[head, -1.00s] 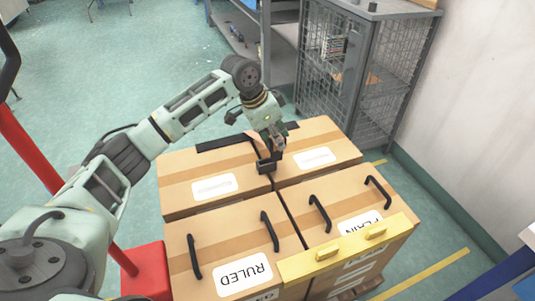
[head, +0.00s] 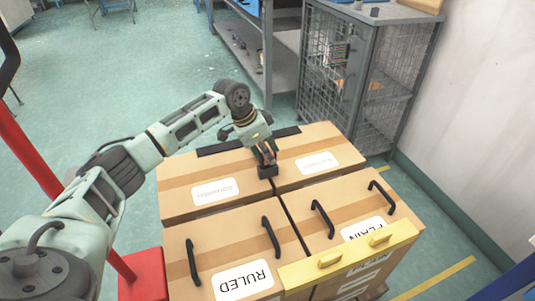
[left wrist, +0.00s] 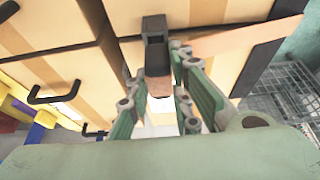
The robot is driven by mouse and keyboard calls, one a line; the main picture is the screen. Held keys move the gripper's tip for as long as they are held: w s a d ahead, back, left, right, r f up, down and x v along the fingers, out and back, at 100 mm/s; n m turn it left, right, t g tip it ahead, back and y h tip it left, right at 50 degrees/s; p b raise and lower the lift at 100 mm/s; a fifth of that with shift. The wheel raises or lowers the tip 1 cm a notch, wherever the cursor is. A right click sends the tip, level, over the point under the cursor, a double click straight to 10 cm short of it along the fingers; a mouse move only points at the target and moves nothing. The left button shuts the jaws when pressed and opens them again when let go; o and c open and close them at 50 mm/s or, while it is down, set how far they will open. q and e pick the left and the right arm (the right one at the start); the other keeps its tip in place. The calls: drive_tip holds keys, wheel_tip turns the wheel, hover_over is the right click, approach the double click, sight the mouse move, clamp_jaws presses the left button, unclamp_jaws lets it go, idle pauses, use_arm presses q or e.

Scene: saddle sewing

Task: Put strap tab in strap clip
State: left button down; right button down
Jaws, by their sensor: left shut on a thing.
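My left gripper (head: 266,156) is over the middle of the cartons, pointing down, shut on the strap tab. In the left wrist view the tab (left wrist: 158,72) is a dark piece with a brown end between the fingers (left wrist: 158,92). The strap clip (head: 267,172) is a small black block at the seam between the two rear cartons; it also shows in the left wrist view (left wrist: 154,27). The tab's far end meets or overlaps the clip in that view; I cannot tell whether it is inside. My right gripper is not in view.
A yellow bracket (head: 350,256) spans the front edge. A black strip (head: 245,142) lies along the rear edge. A wire-mesh cabinet (head: 365,75) stands behind.

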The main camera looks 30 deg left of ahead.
use_arm(q)
drive_tip(key=c, duration=1.6)
unclamp_jaws()
drive_tip(key=shift+f, duration=0.15)
drive_tip(key=shift+o, duration=0.2)
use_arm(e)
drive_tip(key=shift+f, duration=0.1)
